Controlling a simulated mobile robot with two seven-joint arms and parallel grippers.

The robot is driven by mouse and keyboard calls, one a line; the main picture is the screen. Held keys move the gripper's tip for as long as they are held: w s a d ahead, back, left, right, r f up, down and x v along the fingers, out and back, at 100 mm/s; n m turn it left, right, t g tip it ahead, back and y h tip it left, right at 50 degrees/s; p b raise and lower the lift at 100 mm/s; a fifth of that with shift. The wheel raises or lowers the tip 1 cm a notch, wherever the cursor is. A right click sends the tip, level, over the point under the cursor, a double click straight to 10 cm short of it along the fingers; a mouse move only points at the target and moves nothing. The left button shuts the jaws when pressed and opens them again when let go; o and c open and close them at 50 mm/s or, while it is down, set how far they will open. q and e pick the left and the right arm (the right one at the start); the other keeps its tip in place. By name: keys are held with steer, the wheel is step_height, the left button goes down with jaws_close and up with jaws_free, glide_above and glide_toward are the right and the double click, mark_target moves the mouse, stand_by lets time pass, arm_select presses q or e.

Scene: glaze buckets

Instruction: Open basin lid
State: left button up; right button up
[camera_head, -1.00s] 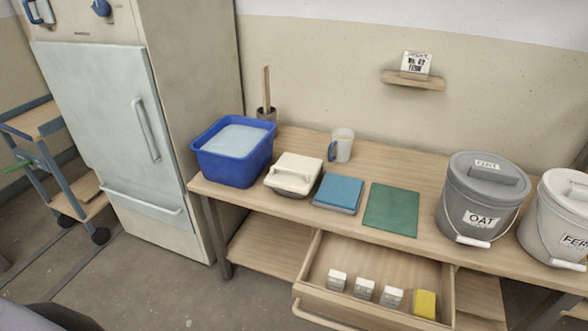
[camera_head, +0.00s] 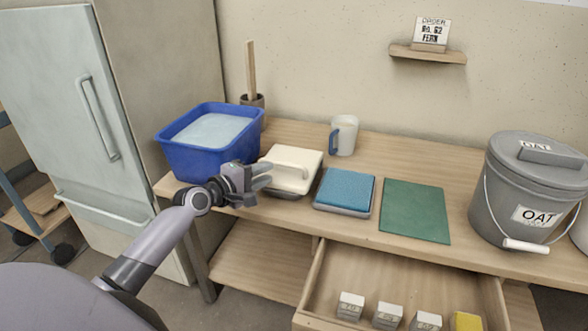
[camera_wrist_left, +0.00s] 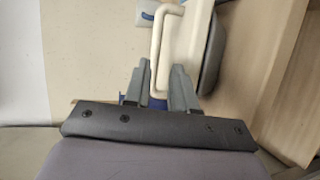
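The cream basin lid (camera_head: 302,160) lies flat on a low grey basin (camera_head: 296,191) at the table's front edge, closing it. A raised cream handle (camera_head: 288,177) stands on the lid. My left gripper (camera_head: 266,176) is at the left side of the lid, close to the handle. In the left wrist view the left gripper (camera_wrist_left: 161,78) has its two fingers apart, and the handle (camera_wrist_left: 155,45) reaches toward the gap between them. I cannot tell whether the fingers touch it. The grey basin (camera_wrist_left: 212,62) shows beside the right finger. My right gripper is not in view.
A blue tub (camera_head: 195,162) stands close left of the lid. A mug (camera_head: 343,137) is behind, and a blue pad (camera_head: 346,187) and green mat (camera_head: 414,210) lie to the right. A grey OAT bucket (camera_head: 520,200) stands farther right. An open drawer (camera_head: 400,275) juts out below.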

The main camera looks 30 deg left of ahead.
mark_target(280, 165)
arm_select(q)
steer(key=shift+w+a+r, duration=0.1)
steer(key=shift+w+r, duration=0.05)
steer(key=shift+w, duration=0.35)
steer(key=b+x, duration=0.1)
steer(key=x, duration=0.4)
steer(key=shift+w+b, duration=0.2)
steer(key=shift+b, duration=0.15)
steer(key=shift+w+d, duration=0.25)
steer(key=shift+w, duration=0.25)
steer(key=shift+c, duration=0.3)
jaws_close()
